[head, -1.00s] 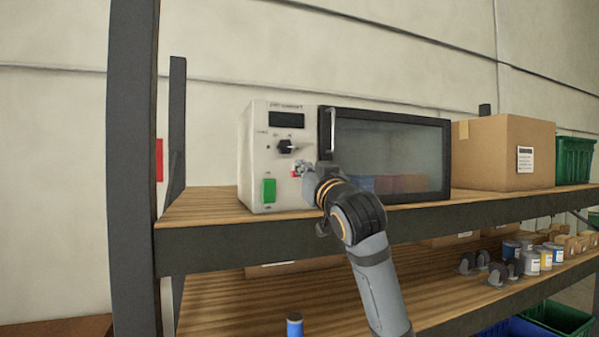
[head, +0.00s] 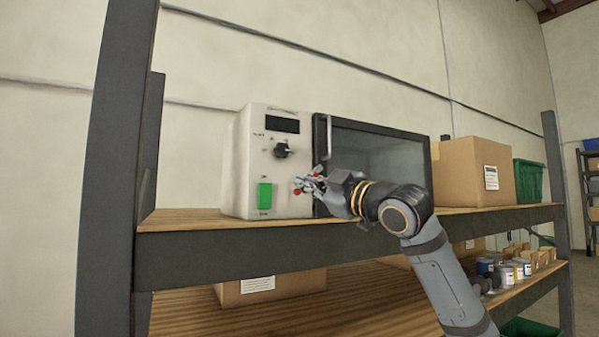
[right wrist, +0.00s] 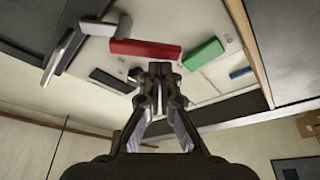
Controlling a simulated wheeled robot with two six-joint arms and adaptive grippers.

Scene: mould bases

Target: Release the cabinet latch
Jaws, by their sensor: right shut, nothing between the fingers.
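The cabinet (head: 240,170) is a white box with a control panel on its left and a dark glass door (head: 375,153) with an upright handle (head: 328,137). The panel has a display, a black knob (head: 281,150) and a green switch (head: 265,195). A small red part (head: 297,192), possibly the latch, is mostly hidden by my right gripper (head: 303,185). The right wrist view shows a red bar (right wrist: 145,49) and a green block (right wrist: 203,54) on the panel. My right gripper (right wrist: 159,72) is shut and empty, its tips near the red bar; contact cannot be told. My left gripper is not in view.
The cabinet stands on a wooden shelf (head: 185,217) with a dark front edge. A cardboard box (head: 470,170) and a green crate (head: 529,184) stand to its right. A dark rack post (head: 110,150) rises at the left. Cans (head: 506,273) and boxes are on the lower shelf.

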